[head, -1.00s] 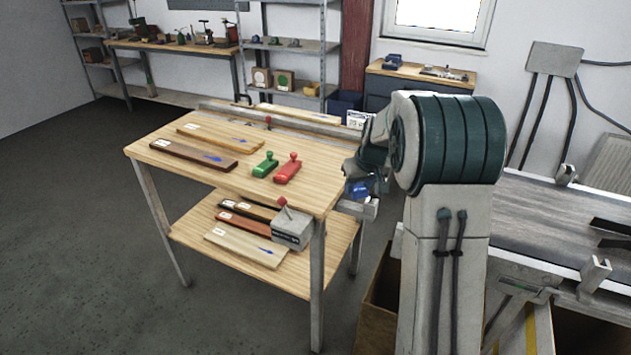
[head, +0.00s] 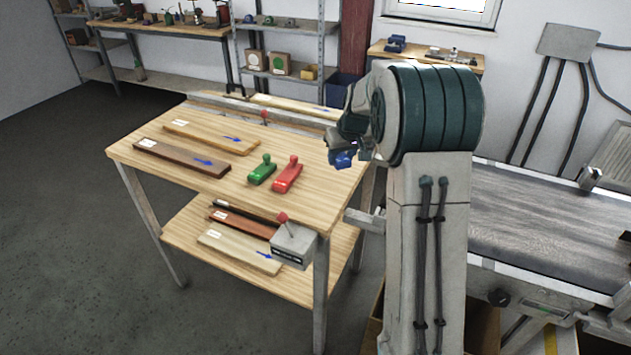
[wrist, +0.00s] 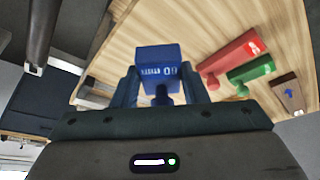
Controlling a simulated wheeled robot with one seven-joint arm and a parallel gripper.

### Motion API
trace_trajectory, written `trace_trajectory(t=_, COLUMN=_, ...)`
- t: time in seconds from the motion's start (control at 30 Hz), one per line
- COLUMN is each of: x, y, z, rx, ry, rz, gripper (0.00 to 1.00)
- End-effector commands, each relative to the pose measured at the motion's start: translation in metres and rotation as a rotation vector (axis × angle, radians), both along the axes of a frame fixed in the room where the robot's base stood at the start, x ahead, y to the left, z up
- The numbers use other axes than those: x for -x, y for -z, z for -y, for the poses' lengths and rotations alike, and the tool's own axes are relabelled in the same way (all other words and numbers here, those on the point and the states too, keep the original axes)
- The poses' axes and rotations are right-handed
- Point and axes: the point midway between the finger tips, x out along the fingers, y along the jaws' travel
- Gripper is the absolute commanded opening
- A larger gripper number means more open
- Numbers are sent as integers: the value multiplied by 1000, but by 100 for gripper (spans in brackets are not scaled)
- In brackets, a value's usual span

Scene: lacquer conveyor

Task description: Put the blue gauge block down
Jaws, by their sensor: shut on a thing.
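The blue gauge block (wrist: 158,66) is between the two fingers of my gripper (wrist: 160,85) in the wrist view, with white lettering on its face. In the head view the blue block (head: 344,159) shows at the end of my gripper (head: 338,150), over the right part of the wooden table top (head: 225,195). My gripper is shut on it. I cannot tell whether the block touches the table. Part of the block is hidden by my gripper.
A red block with a knob (head: 287,176) and a green one (head: 262,170) stand left of my gripper. Labelled boards, a dark one (head: 180,158) and a lighter one (head: 210,138), lie further left. A conveyor (head: 545,225) is at right.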

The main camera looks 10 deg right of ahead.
Motion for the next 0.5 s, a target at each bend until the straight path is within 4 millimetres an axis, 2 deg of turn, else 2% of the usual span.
trace_trajectory(t=0.1, x=3, y=15, z=-25, rx=1, ry=1, rz=-4, gripper=8)
trace_trajectory(t=0.3, x=4, y=36, z=-60, rx=2, ry=2, rz=-2, gripper=8)
trace_trajectory(t=0.5, x=5, y=49, z=-70, rx=1, ry=4, rz=-2, gripper=8)
